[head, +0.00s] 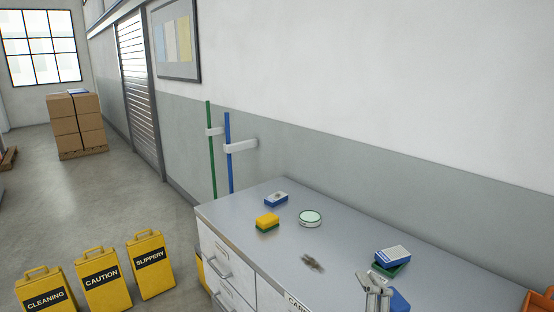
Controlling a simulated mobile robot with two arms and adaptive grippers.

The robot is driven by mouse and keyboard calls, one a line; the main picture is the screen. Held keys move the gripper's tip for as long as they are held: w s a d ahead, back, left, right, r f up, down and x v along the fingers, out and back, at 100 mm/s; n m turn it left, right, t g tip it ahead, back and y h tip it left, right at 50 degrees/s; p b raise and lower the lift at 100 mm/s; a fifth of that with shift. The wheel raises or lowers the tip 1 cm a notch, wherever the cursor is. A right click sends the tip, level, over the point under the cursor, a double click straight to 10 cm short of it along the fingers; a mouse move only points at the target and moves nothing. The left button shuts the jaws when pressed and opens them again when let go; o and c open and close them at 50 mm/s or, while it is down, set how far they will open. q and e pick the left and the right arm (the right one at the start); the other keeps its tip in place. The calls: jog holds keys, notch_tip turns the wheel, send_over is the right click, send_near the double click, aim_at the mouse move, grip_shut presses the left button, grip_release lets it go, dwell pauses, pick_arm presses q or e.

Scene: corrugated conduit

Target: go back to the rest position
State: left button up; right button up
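A grey metal two-pronged part (377,291) rises from the bottom edge, right of the middle, in the head view. It looks like the fingertips of one of my grippers, most likely the left, but its arm is cut off by the frame. I cannot tell whether it is open or shut. A blue object (399,301) shows right beside it; whether they touch is unclear. My other gripper is not in view.
A grey-topped counter (340,245) carries a yellow-green sponge (267,221), a blue-white block (276,199), a round green-rimmed dish (310,218), a dark smudge (313,263) and a blue-and-green stack (391,258). Yellow signs (102,280) and boxes (77,125) stand on the floor. An orange crate (540,302) is at right.

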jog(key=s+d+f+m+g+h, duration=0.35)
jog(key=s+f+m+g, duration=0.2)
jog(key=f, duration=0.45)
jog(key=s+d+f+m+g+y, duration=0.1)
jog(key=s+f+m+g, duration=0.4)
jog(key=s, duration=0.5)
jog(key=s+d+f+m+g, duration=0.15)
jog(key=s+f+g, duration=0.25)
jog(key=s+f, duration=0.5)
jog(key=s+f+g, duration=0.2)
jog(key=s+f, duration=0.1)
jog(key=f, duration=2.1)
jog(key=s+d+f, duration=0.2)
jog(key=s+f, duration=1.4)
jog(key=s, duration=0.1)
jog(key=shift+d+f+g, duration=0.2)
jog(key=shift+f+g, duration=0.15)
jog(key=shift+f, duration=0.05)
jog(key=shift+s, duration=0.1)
